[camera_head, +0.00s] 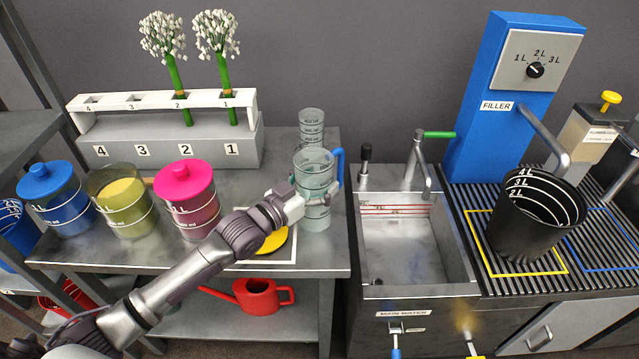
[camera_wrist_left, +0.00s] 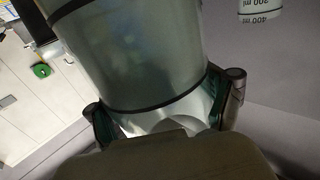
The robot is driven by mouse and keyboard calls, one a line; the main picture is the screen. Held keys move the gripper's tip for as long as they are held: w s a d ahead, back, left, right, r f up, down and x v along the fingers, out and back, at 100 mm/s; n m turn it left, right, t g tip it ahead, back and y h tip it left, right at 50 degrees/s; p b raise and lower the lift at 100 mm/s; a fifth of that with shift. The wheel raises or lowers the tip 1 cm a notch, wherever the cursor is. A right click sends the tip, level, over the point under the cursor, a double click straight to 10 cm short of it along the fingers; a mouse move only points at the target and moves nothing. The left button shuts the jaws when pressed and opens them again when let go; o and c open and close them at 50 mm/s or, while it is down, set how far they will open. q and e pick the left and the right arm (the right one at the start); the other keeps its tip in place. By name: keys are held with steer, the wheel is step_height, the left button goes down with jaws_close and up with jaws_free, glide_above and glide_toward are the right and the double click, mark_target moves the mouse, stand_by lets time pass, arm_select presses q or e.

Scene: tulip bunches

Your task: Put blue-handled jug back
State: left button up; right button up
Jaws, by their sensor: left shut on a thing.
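The blue-handled jug (camera_head: 315,168) is clear and greenish, with its blue handle (camera_head: 339,165) on the right side. It is upright near the right end of the metal bench. My left gripper (camera_head: 312,203) is shut around the jug's lower body. In the left wrist view the jug (camera_wrist_left: 140,60) fills the middle, with the fingers of my left gripper (camera_wrist_left: 165,115) on both sides of it. I cannot tell whether its base touches the bench. My right gripper is not in view.
A clear graduated vessel (camera_head: 311,122) stands close behind the jug. Blue (camera_head: 47,196), olive (camera_head: 122,205) and pink (camera_head: 187,205) containers stand left, before a numbered rack (camera_head: 160,140). A sink (camera_head: 410,240) and black bucket (camera_head: 530,225) are right. A red watering can (camera_head: 255,297) sits below.

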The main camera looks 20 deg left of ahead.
arm_select(q)
steer(key=shift+f, duration=0.4)
steer(key=o, duration=1.7)
steer(key=shift+f, duration=0.25)
steer(key=shift+o, duration=0.2)
steer(key=shift+s+a+r, duration=0.1)
steer(key=shift+s+a, duration=0.05)
steer(key=shift+s, duration=0.15)
steer(key=v, duration=1.1)
steer(key=shift+s, duration=0.2)
steer(key=shift+r, duration=0.1)
